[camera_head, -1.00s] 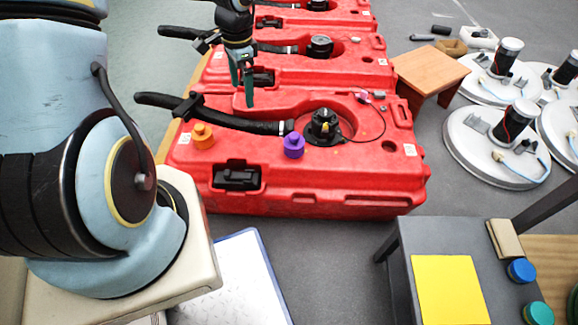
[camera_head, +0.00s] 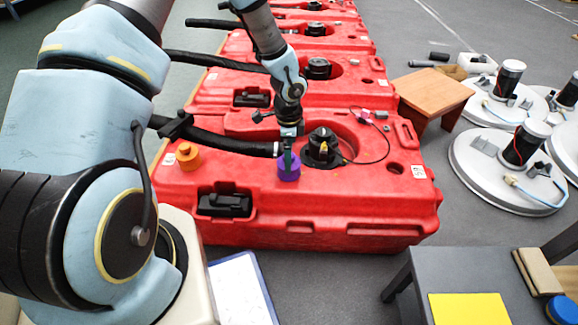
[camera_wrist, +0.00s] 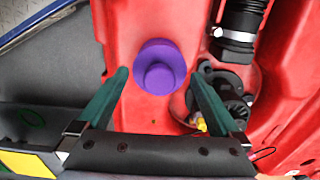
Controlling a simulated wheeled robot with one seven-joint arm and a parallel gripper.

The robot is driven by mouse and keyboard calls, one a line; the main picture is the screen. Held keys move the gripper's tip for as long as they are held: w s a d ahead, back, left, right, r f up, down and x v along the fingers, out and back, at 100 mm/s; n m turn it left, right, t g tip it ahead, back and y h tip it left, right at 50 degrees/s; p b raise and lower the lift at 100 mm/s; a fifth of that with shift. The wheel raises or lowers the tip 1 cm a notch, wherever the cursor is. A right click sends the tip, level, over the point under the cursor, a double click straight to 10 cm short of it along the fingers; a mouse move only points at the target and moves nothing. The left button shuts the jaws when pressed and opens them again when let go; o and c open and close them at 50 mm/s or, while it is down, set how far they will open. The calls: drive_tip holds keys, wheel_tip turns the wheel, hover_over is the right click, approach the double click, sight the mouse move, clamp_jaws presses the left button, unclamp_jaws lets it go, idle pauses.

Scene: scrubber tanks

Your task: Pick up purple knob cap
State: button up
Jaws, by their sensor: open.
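The purple knob cap (camera_head: 289,168) stands on top of the nearest red tank (camera_head: 330,205), left of the black fitting. My gripper (camera_head: 288,152) is just above and over the cap in the head view, partly hiding it. In the wrist view the purple knob cap (camera_wrist: 160,68) is a wide disc with a smaller round knob. My gripper (camera_wrist: 160,80) is open there, its two green fingers on either side of the cap with gaps to both. Whether the fingertips reach down to the cap's height I cannot tell.
An orange knob cap (camera_head: 188,156) stands on the same tank to the left. The black fitting (camera_head: 322,148) and a black hose (camera_head: 215,140) are close to the purple cap. A wooden stool (camera_head: 432,92) and round white lids (camera_head: 505,165) stand right. A grey table (camera_head: 465,270) is in front.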

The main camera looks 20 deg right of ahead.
wheel_tip(320, 180, down, 5)
drive_tip(key=shift+r+b, duration=0.1)
drive_tip(key=shift+b, duration=0.7)
drive_tip(key=c, duration=1)
